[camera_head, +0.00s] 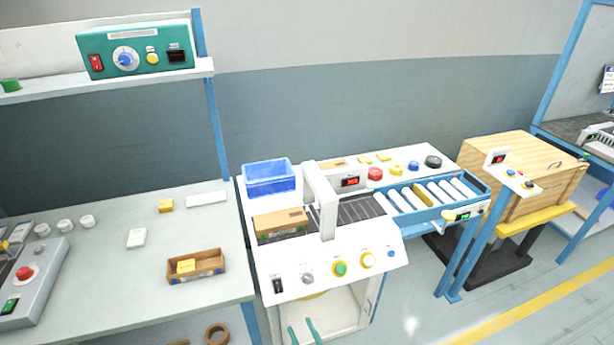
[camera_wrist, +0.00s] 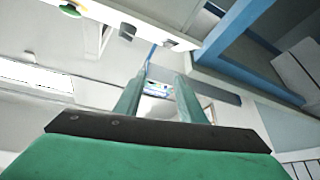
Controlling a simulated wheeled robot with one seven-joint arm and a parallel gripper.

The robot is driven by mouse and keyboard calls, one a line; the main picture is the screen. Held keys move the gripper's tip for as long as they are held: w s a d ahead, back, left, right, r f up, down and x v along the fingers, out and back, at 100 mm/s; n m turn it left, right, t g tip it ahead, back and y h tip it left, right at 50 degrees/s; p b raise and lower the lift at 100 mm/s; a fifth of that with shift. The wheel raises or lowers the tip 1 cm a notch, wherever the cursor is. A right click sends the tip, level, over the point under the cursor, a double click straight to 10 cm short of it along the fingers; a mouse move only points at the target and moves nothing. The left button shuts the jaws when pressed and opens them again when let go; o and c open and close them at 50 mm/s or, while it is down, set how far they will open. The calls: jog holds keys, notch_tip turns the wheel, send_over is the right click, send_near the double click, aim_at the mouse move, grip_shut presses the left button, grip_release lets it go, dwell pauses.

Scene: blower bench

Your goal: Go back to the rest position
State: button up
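My gripper (camera_head: 301,326) shows at the bottom edge of the head view as two thin green fingers, in front of the white machine (camera_head: 330,265) with buttons. In the wrist view the two fingers of my gripper (camera_wrist: 160,85) stand apart. I see nothing held between them; only distant background shows in the gap. The rest of my arm is out of the head view. A white surface with a green button (camera_wrist: 70,11) lies at the upper left of the wrist view.
A cardboard box (camera_head: 280,222) sits at the machine's left end, by a blue bin (camera_head: 269,178). A roller conveyor (camera_head: 425,197) runs right. The left workbench (camera_head: 110,275) carries a wooden tray (camera_head: 210,270). A wooden crate (camera_head: 540,190) stands at right. Some floor (camera_head: 420,310) is clear.

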jog(key=s+r+m+g+h, duration=0.2)
jog(key=s+r+m+h, duration=0.3)
jog(key=s, duration=1.2)
jog(key=s+d+r+m+g+h, duration=0.1)
jog(key=s+r+m+h, duration=0.3)
jog(key=s, duration=1.3)
notch_tip(320, 180, up, 4)
jog(key=g+h, duration=0.1)
jog(key=h, duration=0.1)
jog(key=shift+f+m+g+h, duration=0.25)
jog(key=shift+m+g+h, duration=0.05)
jog(key=shift+m+g, duration=0.1)
jog(key=shift+w+d, duration=0.1)
